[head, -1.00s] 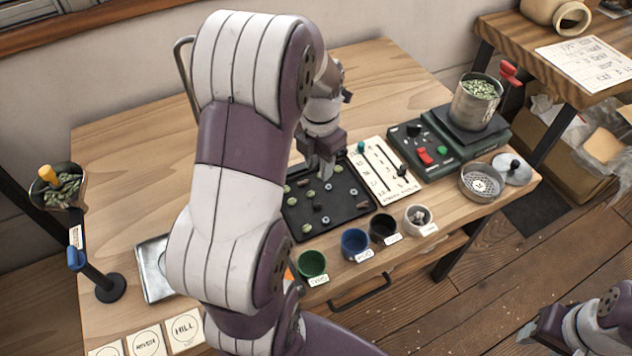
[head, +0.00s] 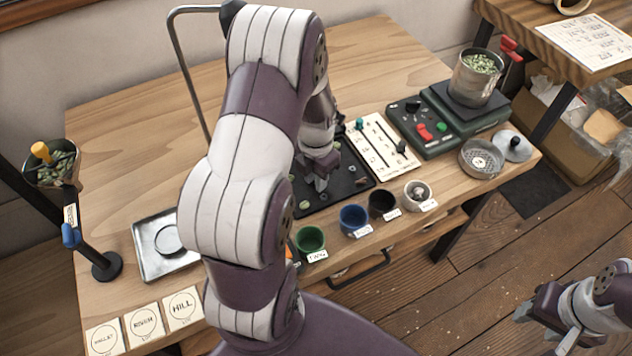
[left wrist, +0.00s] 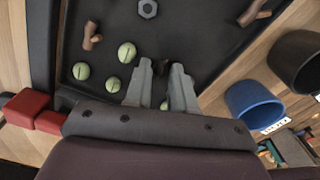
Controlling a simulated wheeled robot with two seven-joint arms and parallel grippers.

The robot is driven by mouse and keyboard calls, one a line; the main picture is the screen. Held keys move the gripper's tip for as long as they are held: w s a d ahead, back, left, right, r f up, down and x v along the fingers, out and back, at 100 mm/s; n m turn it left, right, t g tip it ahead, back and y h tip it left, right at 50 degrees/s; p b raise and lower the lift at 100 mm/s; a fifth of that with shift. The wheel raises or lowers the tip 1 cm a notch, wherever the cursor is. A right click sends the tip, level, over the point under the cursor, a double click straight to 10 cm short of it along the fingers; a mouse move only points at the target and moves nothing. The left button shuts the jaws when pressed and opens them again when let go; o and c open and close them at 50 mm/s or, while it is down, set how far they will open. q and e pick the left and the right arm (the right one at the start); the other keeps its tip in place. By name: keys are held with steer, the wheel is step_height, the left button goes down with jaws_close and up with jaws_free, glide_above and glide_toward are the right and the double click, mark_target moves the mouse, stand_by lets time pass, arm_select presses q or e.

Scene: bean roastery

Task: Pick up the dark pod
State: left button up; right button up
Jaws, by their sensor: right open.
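My left gripper (head: 320,183) is low over the black tray (head: 353,197) and hides part of it in the head view. In the left wrist view its two fingers (left wrist: 161,72) stand apart, pointing down at the tray. A small dark piece, apparently the dark pod (left wrist: 163,66), lies between or just beyond the fingertips; I cannot tell whether they touch it. Green beans (left wrist: 126,52) lie left of the fingers, and one shows partly between them. Brown twig-like pieces (left wrist: 91,37) and a grey hex nut (left wrist: 148,8) lie further off. My right gripper (head: 524,312) is open and empty, away from the table.
Green (head: 310,239), blue (head: 353,218), black (head: 382,203) and white (head: 417,193) cups line the tray's front side. A slider panel (head: 383,148) and a green scale (head: 435,128) stand right of it. A metal tray (head: 150,262) lies left. The back left tabletop is clear.

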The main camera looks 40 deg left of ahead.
arm_select(q)
jaws_close()
steer(key=shift+r, duration=0.15)
steer(key=shift+r, duration=0.35)
steer(key=r, duration=0.2)
steer(key=w+r, duration=0.1)
steer(key=r, duration=0.1)
steer(key=shift+d+p, duration=0.4)
steer(key=w+d+r, duration=0.6)
steer(key=w+d, duration=0.1)
steer(key=shift+w+p, duration=0.3)
steer(key=shift+p, duration=0.05)
